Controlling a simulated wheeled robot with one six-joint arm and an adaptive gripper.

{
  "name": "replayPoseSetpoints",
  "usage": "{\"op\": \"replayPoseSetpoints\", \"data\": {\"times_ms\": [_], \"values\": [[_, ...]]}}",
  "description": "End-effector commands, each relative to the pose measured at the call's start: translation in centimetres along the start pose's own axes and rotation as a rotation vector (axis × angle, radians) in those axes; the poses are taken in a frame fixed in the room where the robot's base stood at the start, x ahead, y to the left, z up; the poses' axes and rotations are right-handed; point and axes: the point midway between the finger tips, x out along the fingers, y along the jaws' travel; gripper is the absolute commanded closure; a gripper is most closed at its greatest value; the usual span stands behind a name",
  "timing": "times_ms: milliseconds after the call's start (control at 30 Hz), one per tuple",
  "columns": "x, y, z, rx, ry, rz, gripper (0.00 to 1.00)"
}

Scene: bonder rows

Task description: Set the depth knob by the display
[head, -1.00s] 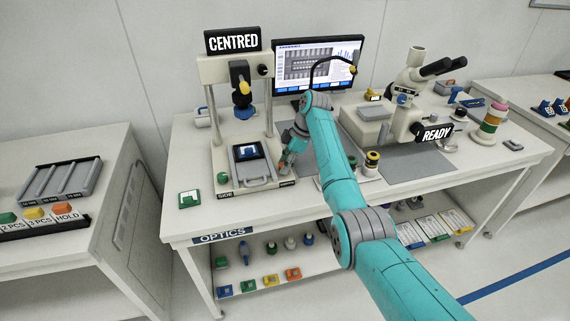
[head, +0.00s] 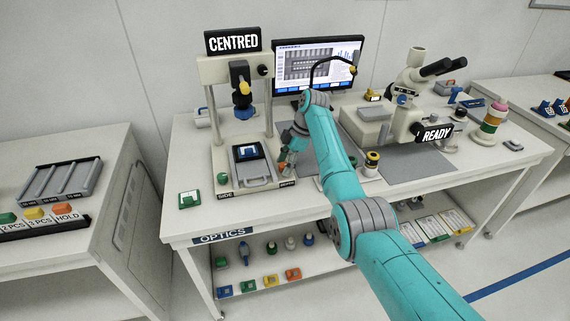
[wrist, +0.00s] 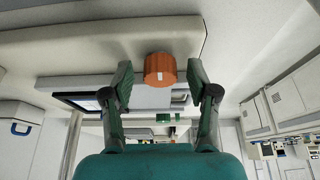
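An orange ribbed knob (wrist: 160,69) with a white mark shows in the wrist view, on the side of the pale stage base. My gripper (wrist: 160,84) is open, one green-padded finger on each side of the knob with gaps left. In the head view my gripper (head: 289,157) is at the right side of the stage base (head: 224,155) and mostly covers the knob. A black sign (head: 233,40) above the stage reads CENTRED. A monitor (head: 318,65) behind shows a grey patterned picture and blue bars.
A green knob (head: 222,179) marked SIDE sits at the left of the stage. A microscope (head: 405,110) with a READY sign (head: 436,133) stands to the right. A yellow-and-black reel (head: 372,160) is near my forearm.

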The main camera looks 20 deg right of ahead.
Motion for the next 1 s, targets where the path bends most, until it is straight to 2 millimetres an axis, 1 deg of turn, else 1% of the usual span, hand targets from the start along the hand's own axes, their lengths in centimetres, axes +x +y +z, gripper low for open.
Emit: {"op": "replayPoseSetpoints", "data": {"times_ms": [233, 367, 467, 800, 1000], "values": [[-0.1, 0.0, 0.0, 0.0, 0.0, 0.0, 0.4], [-0.9, 0.0, 0.0, 0.0, 0.0, 0.001, 0.4], [-2.4, 0.1, 0.0, 0.0, 0.0, 0.004, 0.4], [-8.9, 0.1, 0.0, 0.0, 0.0, 0.003, 0.4], [-11.3, 0.1, 0.0, 0.0, 0.0, 0.002, 0.4]]}}
